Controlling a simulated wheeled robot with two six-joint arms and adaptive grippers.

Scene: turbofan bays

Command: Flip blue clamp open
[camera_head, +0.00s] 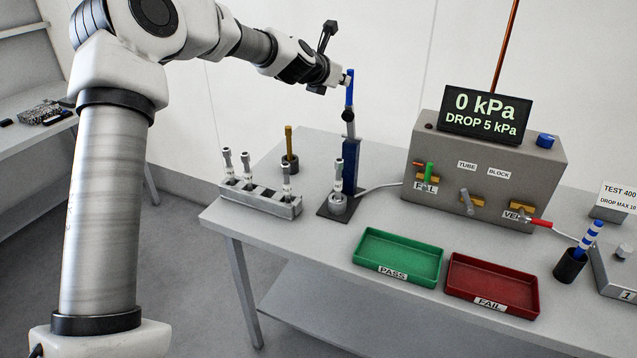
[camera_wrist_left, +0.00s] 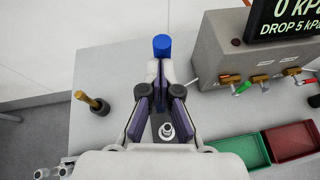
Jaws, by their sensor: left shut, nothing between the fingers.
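The blue clamp has a blue post (camera_head: 350,160) on a dark base plate on the table. Its blue lever (camera_head: 350,92) stands upright above a black pivot. A grey metal fitting (camera_head: 338,188) sits upright in the holder at the base; it also shows in the left wrist view (camera_wrist_left: 167,131). My left gripper (camera_head: 345,79) is shut and empty beside the top of the lever. In the left wrist view the lever's blue end (camera_wrist_left: 162,46) shows just beyond the fingertips (camera_wrist_left: 160,68); whether they touch is unclear. My right gripper is in neither view.
A rack (camera_head: 262,198) with several fittings and a brass-coloured tool (camera_head: 289,148) stand left of the clamp. Right are a grey test box (camera_head: 480,160) reading 0 kPa, a green PASS tray (camera_head: 398,277) and a red FAIL tray (camera_head: 490,307).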

